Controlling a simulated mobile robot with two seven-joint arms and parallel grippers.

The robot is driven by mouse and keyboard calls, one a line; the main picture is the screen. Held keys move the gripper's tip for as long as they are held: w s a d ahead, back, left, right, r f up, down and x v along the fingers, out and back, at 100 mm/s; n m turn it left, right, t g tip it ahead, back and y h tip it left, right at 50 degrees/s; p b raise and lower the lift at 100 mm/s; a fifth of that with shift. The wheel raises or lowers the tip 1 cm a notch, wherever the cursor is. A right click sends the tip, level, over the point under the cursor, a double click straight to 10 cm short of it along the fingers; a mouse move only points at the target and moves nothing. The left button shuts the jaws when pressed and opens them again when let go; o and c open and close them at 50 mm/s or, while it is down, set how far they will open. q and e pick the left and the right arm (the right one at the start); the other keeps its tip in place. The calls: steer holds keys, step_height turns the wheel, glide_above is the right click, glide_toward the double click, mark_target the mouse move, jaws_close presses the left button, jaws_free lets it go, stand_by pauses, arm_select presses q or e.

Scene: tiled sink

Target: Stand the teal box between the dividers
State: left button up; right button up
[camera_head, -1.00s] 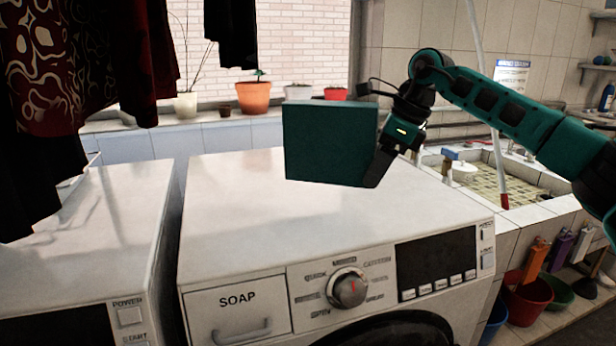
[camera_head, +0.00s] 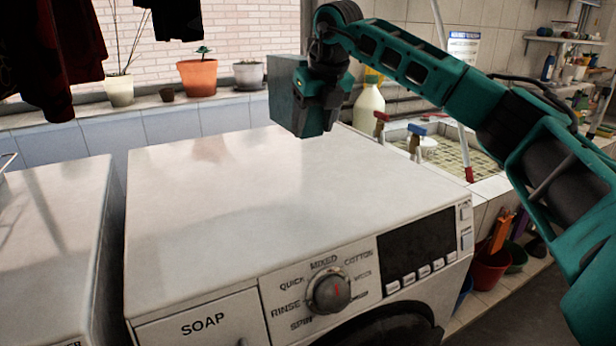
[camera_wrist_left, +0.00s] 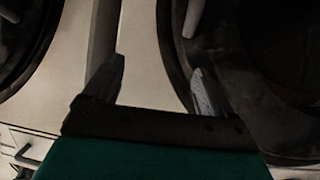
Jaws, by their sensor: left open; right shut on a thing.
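The teal box (camera_head: 285,92) is held by my right gripper (camera_head: 318,108) in the head view, above the back of the white washing machine. The box is turned so that a narrow face shows, and the gripper covers part of it. My left gripper (camera_wrist_left: 158,88) shows only in the left wrist view. It is open and empty, in front of the washing machine fronts. No dividers can be made out in either view.
The washing machine top (camera_head: 230,190) is bare. Plant pots (camera_head: 198,77) stand on the window ledge behind. A pale bottle (camera_head: 369,105) and the tiled sink (camera_head: 450,152) are at the right. Dark clothes (camera_head: 50,50) hang at the upper left.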

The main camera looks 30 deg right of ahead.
step_height(320, 180, down, 12)
steer(key=shift+r+b, duration=0.25)
steer(key=shift+b, duration=0.05)
steer(key=o, duration=1.3)
